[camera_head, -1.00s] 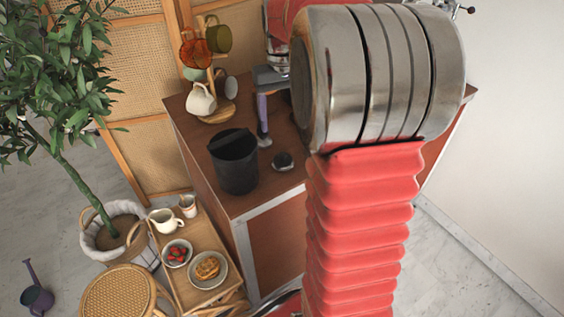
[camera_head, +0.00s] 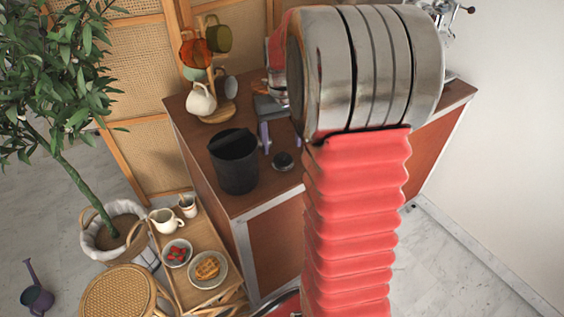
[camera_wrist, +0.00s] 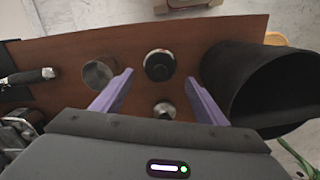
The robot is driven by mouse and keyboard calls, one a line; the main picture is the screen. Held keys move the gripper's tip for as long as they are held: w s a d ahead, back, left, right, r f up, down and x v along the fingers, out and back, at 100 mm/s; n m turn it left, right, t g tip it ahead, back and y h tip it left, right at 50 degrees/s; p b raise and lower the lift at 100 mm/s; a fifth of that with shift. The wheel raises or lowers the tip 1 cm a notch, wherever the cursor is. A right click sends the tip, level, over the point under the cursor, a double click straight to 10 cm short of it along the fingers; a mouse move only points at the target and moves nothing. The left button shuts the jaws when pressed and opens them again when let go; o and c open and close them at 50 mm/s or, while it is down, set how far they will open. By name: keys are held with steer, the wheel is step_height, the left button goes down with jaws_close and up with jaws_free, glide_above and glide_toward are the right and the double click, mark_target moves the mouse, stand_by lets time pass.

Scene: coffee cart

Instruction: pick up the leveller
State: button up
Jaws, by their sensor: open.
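A low round piece with a black top, which looks like the leveller (camera_head: 283,161), sits on the brown cart top just right of the black bin. In the wrist view the same leveller (camera_wrist: 159,65) shows beyond and between the purple fingertips. My gripper (camera_wrist: 158,88) is open and empty, its two fingers apart above the cart top. A small round metal piece (camera_wrist: 164,110) also shows between the fingers, nearer to the palm; I cannot tell what it is. In the head view my arm hides most of the gripper; one purple finger shows behind the leveller.
The black bin (camera_head: 234,163) stands close beside; it also shows in the wrist view (camera_wrist: 222,75). A metal cup (camera_wrist: 99,73) and a black-handled tool (camera_wrist: 30,77) lie left. A mug stand (camera_head: 216,110) stands behind. The cart's front edge (camera_head: 270,200) is near.

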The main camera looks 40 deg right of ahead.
mark_target(282, 154)
steer(key=f, duration=0.5)
steer(key=shift+s, duration=0.25)
steer(key=shift+c, duration=0.3)
steer(key=shift+r, duration=0.1)
steer(key=c, duration=1.2)
